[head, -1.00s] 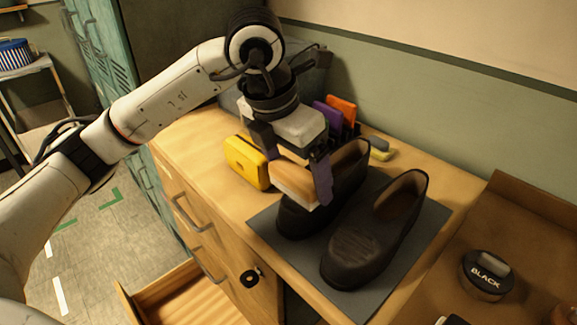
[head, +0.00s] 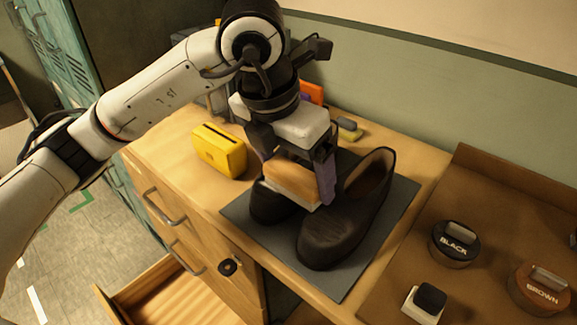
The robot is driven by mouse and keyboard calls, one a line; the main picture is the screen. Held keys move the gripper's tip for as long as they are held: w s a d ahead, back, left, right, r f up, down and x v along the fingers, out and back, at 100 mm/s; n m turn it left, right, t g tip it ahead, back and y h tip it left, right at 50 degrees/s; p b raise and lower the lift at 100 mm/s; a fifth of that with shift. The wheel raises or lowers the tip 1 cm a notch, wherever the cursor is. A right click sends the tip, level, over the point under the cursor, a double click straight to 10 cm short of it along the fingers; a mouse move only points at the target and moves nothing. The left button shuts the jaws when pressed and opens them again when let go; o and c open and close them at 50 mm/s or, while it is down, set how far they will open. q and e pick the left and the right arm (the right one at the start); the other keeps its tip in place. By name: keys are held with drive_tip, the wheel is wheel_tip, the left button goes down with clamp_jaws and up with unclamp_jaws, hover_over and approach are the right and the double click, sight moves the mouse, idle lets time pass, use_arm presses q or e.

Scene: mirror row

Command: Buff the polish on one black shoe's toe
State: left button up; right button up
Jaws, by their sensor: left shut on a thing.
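Two black shoes stand side by side on a dark grey mat (head: 352,280) on the wooden top. The right shoe (head: 335,228) shows nearly whole, its toe toward the front. The left shoe (head: 266,205) is mostly hidden behind my gripper and the brush, with only its toe part showing. My left gripper (head: 297,178) is shut on a wooden-backed brush (head: 292,184) with a pale underside. The brush is over the left shoe, close to its toe; I cannot tell whether it touches. My right gripper is not in view.
A yellow box (head: 219,151) stands left of the mat. A black polish tin (head: 454,244), a brown tin (head: 539,290) and a small black-topped white block (head: 424,303) are on the brown surface at right. A drawer (head: 165,298) stands open below.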

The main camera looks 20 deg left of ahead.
use_arm(q)
drive_tip(key=shift+r, duration=0.15)
drive_tip(key=shift+r+p, duration=1.95)
drive_tip(key=shift+r, duration=1)
drive_tip(key=shift+r+p, duration=1)
drive_tip(key=shift+r, duration=0.55)
drive_tip(key=shift+f, duration=0.1)
drive_tip(key=shift+a, duration=0.1)
